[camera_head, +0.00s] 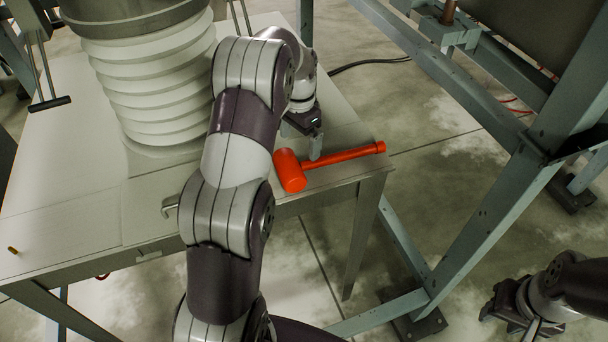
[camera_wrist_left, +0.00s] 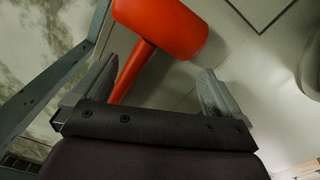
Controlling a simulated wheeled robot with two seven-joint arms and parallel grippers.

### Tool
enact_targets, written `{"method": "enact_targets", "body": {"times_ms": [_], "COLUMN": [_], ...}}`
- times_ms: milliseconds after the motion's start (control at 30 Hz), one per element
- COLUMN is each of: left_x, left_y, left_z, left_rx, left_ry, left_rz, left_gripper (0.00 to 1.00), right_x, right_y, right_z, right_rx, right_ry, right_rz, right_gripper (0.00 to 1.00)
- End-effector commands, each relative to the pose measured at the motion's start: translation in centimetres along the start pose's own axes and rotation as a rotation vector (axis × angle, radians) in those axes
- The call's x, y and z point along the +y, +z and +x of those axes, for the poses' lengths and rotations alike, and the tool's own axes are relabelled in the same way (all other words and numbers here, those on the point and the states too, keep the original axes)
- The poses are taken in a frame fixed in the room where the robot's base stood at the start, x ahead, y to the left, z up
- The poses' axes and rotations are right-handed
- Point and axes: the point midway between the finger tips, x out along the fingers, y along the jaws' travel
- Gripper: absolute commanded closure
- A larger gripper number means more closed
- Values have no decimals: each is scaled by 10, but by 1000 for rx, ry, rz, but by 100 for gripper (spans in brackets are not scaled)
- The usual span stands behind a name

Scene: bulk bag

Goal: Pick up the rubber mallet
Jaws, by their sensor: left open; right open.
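The orange-red rubber mallet (camera_head: 291,172) lies on the table near its right corner, its handle pointing right. My left gripper (camera_head: 315,143) is just above the handle, close to the head. In the left wrist view the mallet's head (camera_wrist_left: 165,25) is beyond the fingertips, and the handle runs down between the fingers, nearer the left one. The fingers of my left gripper (camera_wrist_left: 150,85) are apart with nothing clamped. Whether a finger touches the handle cannot be told. My right gripper (camera_head: 511,312) is low at the right, away from the table; it is open and empty.
The pale table (camera_head: 60,195) holds a large ribbed white bellows (camera_head: 155,90) at the back left. A grey-green steel frame (camera_head: 480,220) stands right of the table. A small brass-coloured piece (camera_head: 13,250) lies at the table's left.

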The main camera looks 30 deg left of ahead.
Motion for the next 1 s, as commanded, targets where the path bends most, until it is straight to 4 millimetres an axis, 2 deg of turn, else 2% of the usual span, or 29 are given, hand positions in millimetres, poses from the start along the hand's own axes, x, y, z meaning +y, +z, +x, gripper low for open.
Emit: {"method": "enact_targets", "body": {"times_ms": [33, 167, 333, 400, 500, 700, 933, 967, 1000], "left_x": [0, 0, -1, -1, -1, -1, -1, -1, -2], "left_y": [0, 0, 7, 6, 5, 5, 5, 5, 4], "left_z": [5, 20, 46, 61, 71, 74, 73, 73, 72], "left_rx": [-2, 1, -3, -1, 2, 3, 3, 3, 6], "left_ry": [1, -1, 2, 1, -1, -2, -2, -2, -4], "left_rz": [0, -1, -2, -1, -1, -1, -2, -2, -2], "left_gripper": [0, 0, 0, 0, 0, 0, 75, 83, 83], "right_x": [0, 0, 0, 0, 0, 0, 0, 0, 0], "right_y": [-1, -2, -5, -5, -5, -5, -5, -5, -5], "right_z": [-7, -14, -39, -40, -41, -39, -39, -39, -40], "right_rx": [-1, 2, 2, 2, 1, 1, 1, 1, 1], "right_ry": [0, 0, 0, 0, 0, 0, 0, 0, 0], "right_rz": [0, 0, 0, 0, 0, 0, 0, 0, 0], "right_gripper": [57, 57, 57, 57, 57, 57, 57, 57, 57]}}
